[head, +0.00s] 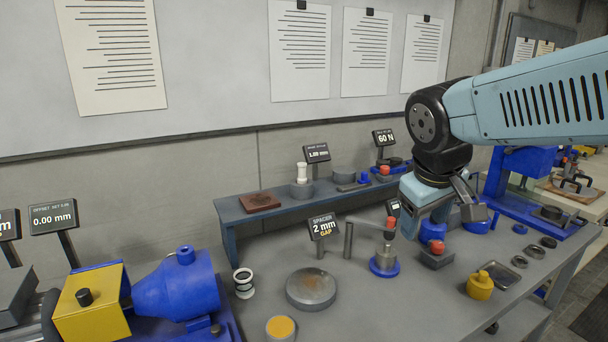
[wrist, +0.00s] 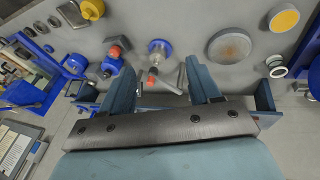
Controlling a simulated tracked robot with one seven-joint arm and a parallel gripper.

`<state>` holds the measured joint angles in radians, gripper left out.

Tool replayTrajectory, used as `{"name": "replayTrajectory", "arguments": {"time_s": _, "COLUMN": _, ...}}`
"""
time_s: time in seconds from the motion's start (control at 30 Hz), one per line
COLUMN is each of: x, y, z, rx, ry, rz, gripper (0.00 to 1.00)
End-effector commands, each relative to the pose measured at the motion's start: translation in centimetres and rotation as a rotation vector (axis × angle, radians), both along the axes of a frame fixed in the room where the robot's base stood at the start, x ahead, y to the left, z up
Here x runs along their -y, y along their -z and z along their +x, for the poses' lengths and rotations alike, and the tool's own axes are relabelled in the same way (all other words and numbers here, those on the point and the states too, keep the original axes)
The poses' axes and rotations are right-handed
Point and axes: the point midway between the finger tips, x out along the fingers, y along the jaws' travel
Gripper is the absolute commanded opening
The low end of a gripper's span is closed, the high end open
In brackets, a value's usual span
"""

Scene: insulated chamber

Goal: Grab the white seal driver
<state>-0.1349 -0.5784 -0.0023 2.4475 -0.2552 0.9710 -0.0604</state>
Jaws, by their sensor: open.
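A white spool-shaped piece with dark bands (head: 244,284) stands on the bench beside the blue machine; it shows at the right of the wrist view (wrist: 275,66). Another white stepped cylinder (head: 302,173) stands on a grey round base on the raised shelf. I cannot tell for certain which is the seal driver. My gripper (head: 440,212) is open and empty, over the right part of the bench and well to the right of both. In the wrist view its fingers (wrist: 162,76) stand apart, with no white piece between them.
A grey disc (head: 311,288) and yellow-topped cylinder (head: 281,328) lie near the banded piece. The raised shelf (head: 270,218) runs behind.

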Motion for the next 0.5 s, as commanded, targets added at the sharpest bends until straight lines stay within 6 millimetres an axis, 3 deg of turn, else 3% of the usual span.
{"name": "replayTrajectory", "arguments": {"time_s": 0.27, "x": 0.6, "y": 1.5, "z": 6.0, "rx": -0.207, "ry": -0.336, "rz": -0.39, "gripper": 0.62}}
{"name": "replayTrajectory", "arguments": {"time_s": 0.5, "x": -1.1, "y": 2.0, "z": 12.3, "rx": -0.346, "ry": -0.62, "rz": -0.75, "gripper": 0.62}}
